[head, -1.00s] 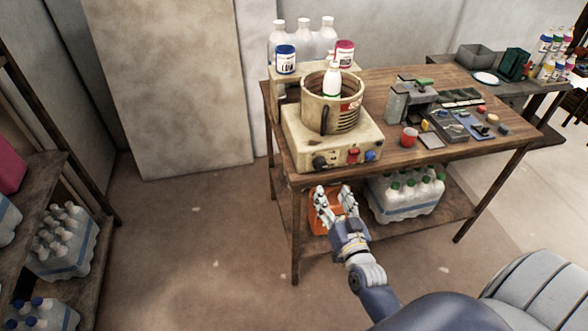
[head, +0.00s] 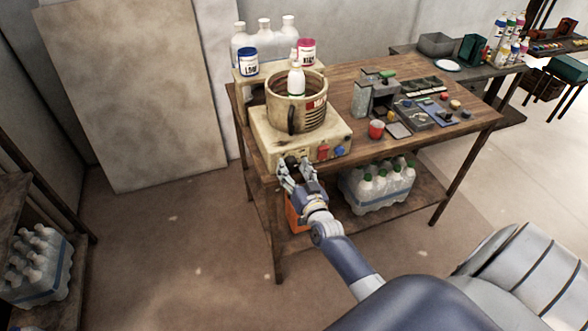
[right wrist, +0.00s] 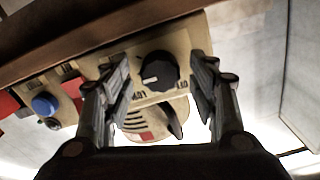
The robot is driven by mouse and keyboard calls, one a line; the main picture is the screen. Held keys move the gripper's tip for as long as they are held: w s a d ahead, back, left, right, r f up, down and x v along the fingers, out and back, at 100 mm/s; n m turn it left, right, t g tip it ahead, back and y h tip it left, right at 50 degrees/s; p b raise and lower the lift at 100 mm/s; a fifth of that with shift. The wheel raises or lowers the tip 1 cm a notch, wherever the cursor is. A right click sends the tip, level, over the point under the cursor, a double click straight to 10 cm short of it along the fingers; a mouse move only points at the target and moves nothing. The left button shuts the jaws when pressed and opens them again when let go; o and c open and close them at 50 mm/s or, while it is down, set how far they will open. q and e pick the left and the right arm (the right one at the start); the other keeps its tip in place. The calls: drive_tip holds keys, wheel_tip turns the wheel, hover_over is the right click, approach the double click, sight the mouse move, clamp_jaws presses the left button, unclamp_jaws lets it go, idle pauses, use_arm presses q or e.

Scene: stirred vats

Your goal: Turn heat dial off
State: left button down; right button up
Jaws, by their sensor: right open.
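The black heat dial (right wrist: 157,71) sits on the front panel of the cream heater base (head: 262,133). In the right wrist view it lies between my open fingers, with a pale pointer mark and lettering beside it. My right gripper (head: 297,168) is open at the base's front left; in the wrist view its fingertips (right wrist: 163,75) are either side of the dial. I cannot tell if they touch it. In the head view the gripper partly hides the dial. My left gripper is not in view.
The wooden table (head: 400,137) holds a red cup (head: 376,129) and tools. A bottle pack (head: 379,187) and an orange container (head: 293,215) are on the lower shelf.

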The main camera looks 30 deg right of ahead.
drive_tip(key=c, duration=1.1)
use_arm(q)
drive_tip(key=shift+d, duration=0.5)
use_arm(e)
drive_tip(key=shift+o, duration=0.2)
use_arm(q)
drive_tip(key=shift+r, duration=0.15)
use_arm(e)
drive_tip(key=shift+n, duration=0.3)
drive_tip(key=n+p, duration=0.1)
drive_tip(key=n, duration=0.2)
drive_tip(key=shift+n, duration=0.3)
drive_tip(key=n, duration=0.3)
drive_tip(key=shift+a+n+p, duration=0.1)
drive_tip(key=shift+n+p, duration=0.2)
drive_tip(key=shift+p, duration=0.1)
drive_tip(key=n, duration=0.4)
drive_tip(key=shift+n, duration=0.3)
use_arm(q)
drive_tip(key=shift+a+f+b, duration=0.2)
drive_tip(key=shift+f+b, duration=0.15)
drive_tip(key=shift+b, duration=0.75)
use_arm(e)
drive_tip(key=n, duration=0.5)
drive_tip(key=shift+f+n, duration=0.1)
drive_tip(key=shift+n, duration=0.2)
